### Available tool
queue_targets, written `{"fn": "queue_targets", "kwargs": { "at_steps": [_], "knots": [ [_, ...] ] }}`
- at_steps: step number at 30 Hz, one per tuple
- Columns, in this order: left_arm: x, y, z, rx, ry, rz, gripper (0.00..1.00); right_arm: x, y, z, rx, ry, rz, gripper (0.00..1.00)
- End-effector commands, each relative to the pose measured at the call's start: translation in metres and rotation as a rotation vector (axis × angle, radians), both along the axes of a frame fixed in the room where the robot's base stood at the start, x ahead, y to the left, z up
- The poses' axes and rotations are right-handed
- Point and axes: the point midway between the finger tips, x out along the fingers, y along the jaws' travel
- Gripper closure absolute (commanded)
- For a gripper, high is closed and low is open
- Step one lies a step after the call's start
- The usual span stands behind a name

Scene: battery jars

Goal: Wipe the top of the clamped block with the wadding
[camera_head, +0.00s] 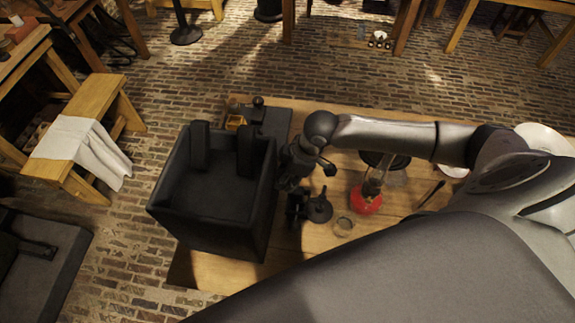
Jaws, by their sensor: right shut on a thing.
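A small yellow-brown block (236,122) shows beside dark clamp-like parts (262,113) at the far left of the table; it looks like the clamped block, but its top is hard to make out. My right gripper (287,182) points down over the table, to the right of a black open box and nearer to me than the block, apart from it. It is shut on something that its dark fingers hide. I cannot pick out the wadding. My left gripper is not in view.
The large black open box (212,192) stands at the table's left edge. Right of my gripper are a dark stand (320,209), a glass ring (343,226) and a red-based lamp (367,200). A bench with white cloth (78,143) stands left, across brick floor.

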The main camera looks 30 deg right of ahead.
Motion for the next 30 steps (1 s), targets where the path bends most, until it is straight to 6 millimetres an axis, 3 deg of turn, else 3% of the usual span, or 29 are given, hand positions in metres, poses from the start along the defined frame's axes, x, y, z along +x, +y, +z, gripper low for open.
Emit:
{"fn": "queue_targets", "kwargs": {
  "at_steps": [6, 19, 30],
  "knots": [
    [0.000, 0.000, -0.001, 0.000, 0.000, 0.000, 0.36, 0.002, 0.001, 0.021, 0.001, -0.004, 0.000, 0.78],
    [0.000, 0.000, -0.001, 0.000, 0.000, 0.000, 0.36, 0.002, 0.001, 0.028, -0.001, -0.003, -0.001, 0.78],
    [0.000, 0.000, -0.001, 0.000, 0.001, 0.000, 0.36, 0.003, 0.003, 0.055, 0.000, -0.004, 0.000, 0.78]
  ]
}}
